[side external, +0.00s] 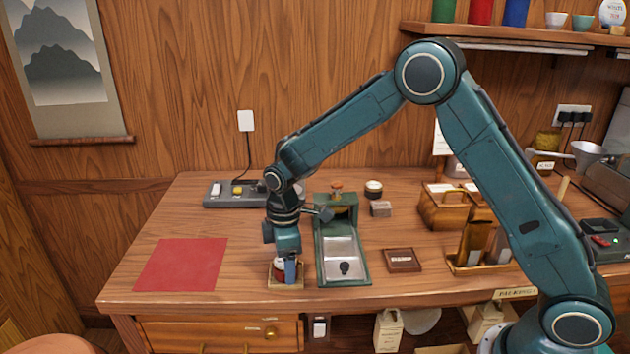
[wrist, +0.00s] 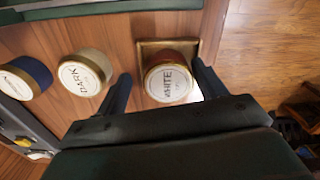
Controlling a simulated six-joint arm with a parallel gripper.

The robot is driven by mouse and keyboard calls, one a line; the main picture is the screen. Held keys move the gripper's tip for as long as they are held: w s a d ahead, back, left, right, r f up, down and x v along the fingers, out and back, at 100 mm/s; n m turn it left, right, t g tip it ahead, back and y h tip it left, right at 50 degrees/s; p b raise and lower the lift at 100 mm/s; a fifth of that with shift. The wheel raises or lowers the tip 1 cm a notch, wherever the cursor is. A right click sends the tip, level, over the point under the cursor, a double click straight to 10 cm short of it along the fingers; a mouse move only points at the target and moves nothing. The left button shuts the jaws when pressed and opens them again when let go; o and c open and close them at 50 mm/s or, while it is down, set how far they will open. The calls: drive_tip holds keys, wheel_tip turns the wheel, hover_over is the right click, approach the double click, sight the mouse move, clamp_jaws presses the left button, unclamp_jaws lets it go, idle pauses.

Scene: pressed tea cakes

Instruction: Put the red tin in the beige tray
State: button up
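The red tin (wrist: 168,84) has a gold rim and a white lid label reading WHITE. In the wrist view it sits within the beige tray (wrist: 190,43), near the table's front edge. My gripper (wrist: 164,88) is pointing down with one finger on each side of the tin. A gap shows between the left finger and the tin, so the gripper looks open. In the side view my gripper (side external: 286,270) partly hides the red tin (side external: 278,273), which shows low over the small tray (side external: 285,285). I cannot tell exactly how the tin rests on the tray floor.
A cream tin labelled DARK (wrist: 85,73) and a blue tin (wrist: 25,77) stand in a row beside the tray. A green press (side external: 341,250) stands just right of my gripper. A red mat (side external: 182,264) lies to the left with clear table around it.

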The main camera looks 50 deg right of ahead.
drive_tip(key=shift+s, duration=0.1)
wheel_tip(320, 180, up, 12)
drive_tip(key=shift+r, duration=0.15)
idle(0.7)
idle(0.5)
drive_tip(key=s+d+r+m+t, duration=0.1)
drive_tip(key=s+d+r+m, duration=0.2)
drive_tip(key=s+r, duration=0.3)
drive_tip(key=s+d+r+m+t, duration=0.25)
drive_tip(key=s+r, duration=0.25)
drive_tip(key=s, duration=0.3)
drive_tip(key=s+d+m+t, duration=0.1)
drive_tip(key=s+m, duration=0.1)
drive_tip(key=s, duration=0.5)
drive_tip(key=s+d+f+m+t, duration=0.1)
drive_tip(key=s+d+m, duration=0.1)
drive_tip(key=s, duration=0.6)
drive_tip(key=shift+s+f+m, duration=0.2)
drive_tip(key=shift+s+m, duration=0.1)
drive_tip(key=shift+m, duration=0.55)
